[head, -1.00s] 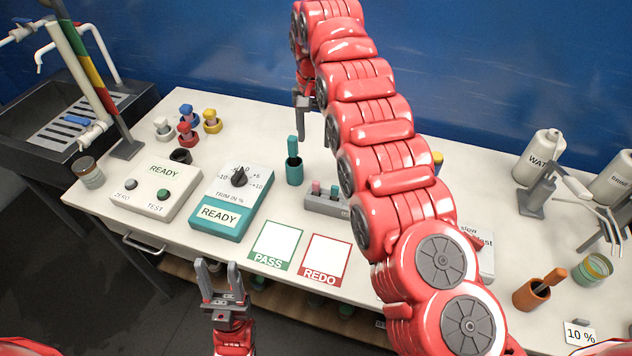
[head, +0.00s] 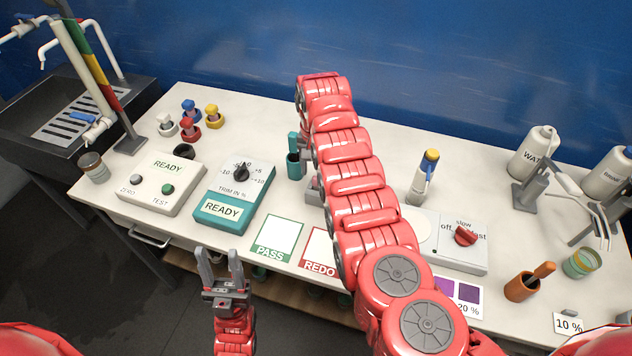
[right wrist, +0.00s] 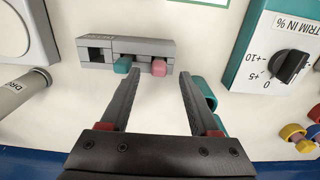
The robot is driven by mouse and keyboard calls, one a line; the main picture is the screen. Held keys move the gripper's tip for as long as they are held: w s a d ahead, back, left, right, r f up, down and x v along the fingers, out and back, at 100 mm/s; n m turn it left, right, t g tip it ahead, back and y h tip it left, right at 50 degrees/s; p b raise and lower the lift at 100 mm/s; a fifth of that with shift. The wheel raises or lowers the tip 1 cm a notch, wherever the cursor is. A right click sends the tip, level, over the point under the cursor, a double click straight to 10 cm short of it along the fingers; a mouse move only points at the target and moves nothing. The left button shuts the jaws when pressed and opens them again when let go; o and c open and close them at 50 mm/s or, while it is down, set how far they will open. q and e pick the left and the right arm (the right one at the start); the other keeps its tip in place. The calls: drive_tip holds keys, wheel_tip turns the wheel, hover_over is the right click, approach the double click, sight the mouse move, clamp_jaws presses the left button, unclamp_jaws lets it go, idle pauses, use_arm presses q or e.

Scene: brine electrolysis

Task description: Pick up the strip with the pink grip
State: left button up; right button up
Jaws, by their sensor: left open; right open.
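The strip's pink grip (right wrist: 159,67) sticks out of a grey slotted holder (right wrist: 100,49) in the right wrist view, beside a teal grip (right wrist: 123,65). My right gripper (right wrist: 160,74) is open and empty, its fingertips close to the holder, with the pink grip showing between them. Whether a finger touches it, I cannot tell. In the head view my right arm hides most of the holder and the pink grip. My left gripper (head: 218,251) is open and empty, in front of the table's near edge.
The teal trim box (head: 232,205) and white READY box (head: 162,184) are further left. The PASS card (head: 277,240) and REDO card (head: 318,251) lie at the front edge. A red-knob stirrer (head: 462,245) sits right of the arm.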

sight(316, 177)
wheel_tip(316, 177, down, 3)
drive_tip(key=shift+d+r, duration=0.1)
drive_tip(key=shift+d, duration=0.05)
drive_tip(key=shift+w+f, duration=0.1)
drive_tip(key=shift+f, duration=0.35)
clamp_jaws()
